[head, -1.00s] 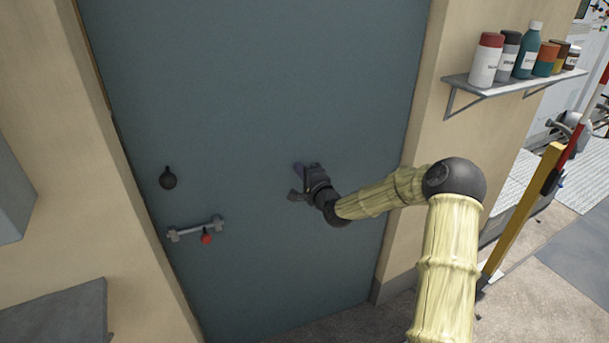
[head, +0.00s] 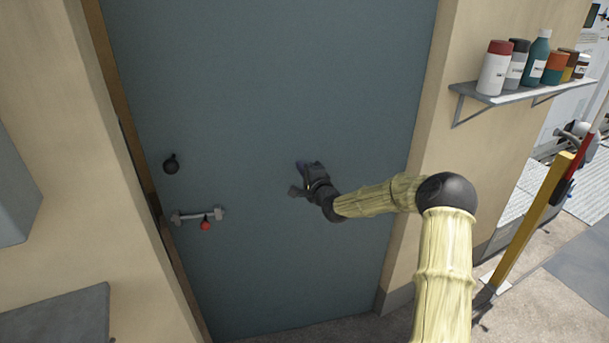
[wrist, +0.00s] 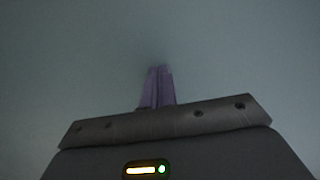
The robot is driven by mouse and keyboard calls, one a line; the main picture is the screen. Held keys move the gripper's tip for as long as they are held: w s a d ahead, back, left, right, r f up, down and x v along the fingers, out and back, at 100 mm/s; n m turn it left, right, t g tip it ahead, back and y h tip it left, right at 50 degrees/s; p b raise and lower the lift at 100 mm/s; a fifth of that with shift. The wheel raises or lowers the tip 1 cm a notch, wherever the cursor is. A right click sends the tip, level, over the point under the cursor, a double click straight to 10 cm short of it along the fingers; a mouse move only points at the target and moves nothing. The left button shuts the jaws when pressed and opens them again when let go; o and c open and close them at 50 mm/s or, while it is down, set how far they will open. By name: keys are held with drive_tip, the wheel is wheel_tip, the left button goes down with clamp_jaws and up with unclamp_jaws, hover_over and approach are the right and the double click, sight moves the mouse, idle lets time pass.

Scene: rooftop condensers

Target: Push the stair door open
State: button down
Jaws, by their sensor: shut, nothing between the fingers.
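The stair door (head: 270,90) is a blue-grey panel filling the middle of the head view. A round dark knob (head: 171,164) and a grey bar latch (head: 198,215) with a red tag (head: 206,225) sit near its left edge. A gap shows along that left edge, so the door stands slightly ajar, swung away from me. My gripper (head: 298,178) is at the middle of the door, right of the knob. In the wrist view its purple fingers (wrist: 157,88) are shut and empty, with tips against or very close to the door surface (wrist: 70,60).
A wall shelf (head: 515,93) with several bottles is right of the doorway. A yellow post (head: 528,225) and a red-and-white pole stand at the right. A grey box (head: 12,195) and a grey ledge (head: 60,318) are on the left.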

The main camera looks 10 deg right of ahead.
sight(299, 158)
drive_tip(key=shift+w, duration=0.45)
drive_tip(key=shift+w, duration=0.1)
drive_tip(key=x, duration=0.2)
drive_tip(key=b+x, duration=0.1)
drive_tip(key=shift+w+d, duration=0.3)
drive_tip(key=shift+w, duration=0.15)
drive_tip(key=shift+w+r+b, duration=0.1)
drive_tip(key=shift+w+b, duration=0.25)
drive_tip(key=shift+w, duration=0.2)
drive_tip(key=shift+w+d+b, duration=0.15)
drive_tip(key=shift+w+b, duration=0.25)
drive_tip(key=shift+w, duration=1.1)
